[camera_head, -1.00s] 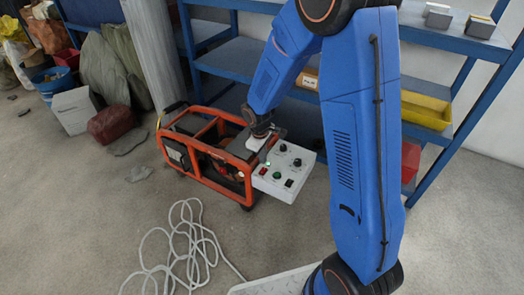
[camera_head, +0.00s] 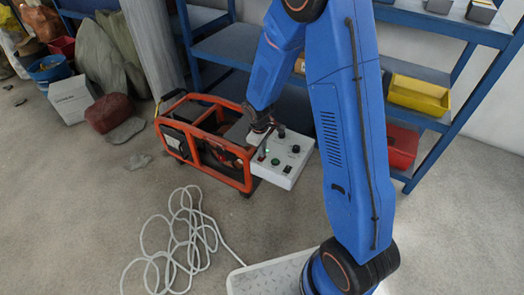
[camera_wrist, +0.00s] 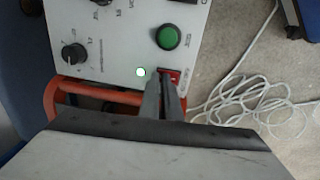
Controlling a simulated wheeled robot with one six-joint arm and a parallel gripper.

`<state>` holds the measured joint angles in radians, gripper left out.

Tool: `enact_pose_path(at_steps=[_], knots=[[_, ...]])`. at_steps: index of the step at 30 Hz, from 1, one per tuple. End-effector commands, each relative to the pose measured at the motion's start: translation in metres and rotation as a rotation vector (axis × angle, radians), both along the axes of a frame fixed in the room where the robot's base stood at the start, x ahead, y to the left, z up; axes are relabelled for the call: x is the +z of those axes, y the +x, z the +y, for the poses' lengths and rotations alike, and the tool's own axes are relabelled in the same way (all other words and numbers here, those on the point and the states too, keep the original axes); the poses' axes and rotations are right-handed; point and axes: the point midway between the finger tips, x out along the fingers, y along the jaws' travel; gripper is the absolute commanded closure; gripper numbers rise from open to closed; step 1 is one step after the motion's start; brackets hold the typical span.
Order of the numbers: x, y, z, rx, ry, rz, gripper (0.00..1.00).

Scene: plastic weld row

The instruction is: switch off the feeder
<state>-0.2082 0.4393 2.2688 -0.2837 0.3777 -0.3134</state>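The feeder is a white control box (camera_head: 290,160) with black knobs and a green round button (camera_wrist: 169,37). It sits at the right end of an orange-framed machine (camera_head: 205,140). In the head view, my gripper (camera_head: 263,150) is over the box's left side.
A blue shelf rack (camera_head: 225,50) stands behind, with a yellow bin (camera_head: 418,95) and a red bin (camera_head: 401,146). A loose white cable (camera_head: 180,240) lies on the floor in front. Bags and a white carton (camera_head: 73,97) stand at the left.

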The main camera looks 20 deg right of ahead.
Motion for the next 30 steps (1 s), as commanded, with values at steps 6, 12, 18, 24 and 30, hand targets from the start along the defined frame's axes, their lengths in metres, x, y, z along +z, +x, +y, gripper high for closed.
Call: enact_pose_path(at_steps=[6, 12, 18, 24, 30], knots=[[-0.0096, 0.0025, -0.0041, 0.001, 0.000, 0.006, 1.00], [-0.0107, 0.0032, -0.0054, 0.000, 0.001, 0.006, 1.00], [-0.0107, 0.0029, -0.0053, 0.000, 0.001, 0.006, 1.00], [-0.0103, 0.0001, -0.0026, 0.000, 0.001, 0.006, 1.00], [-0.0098, -0.0063, 0.0030, -0.001, 0.001, 0.008, 1.00]])
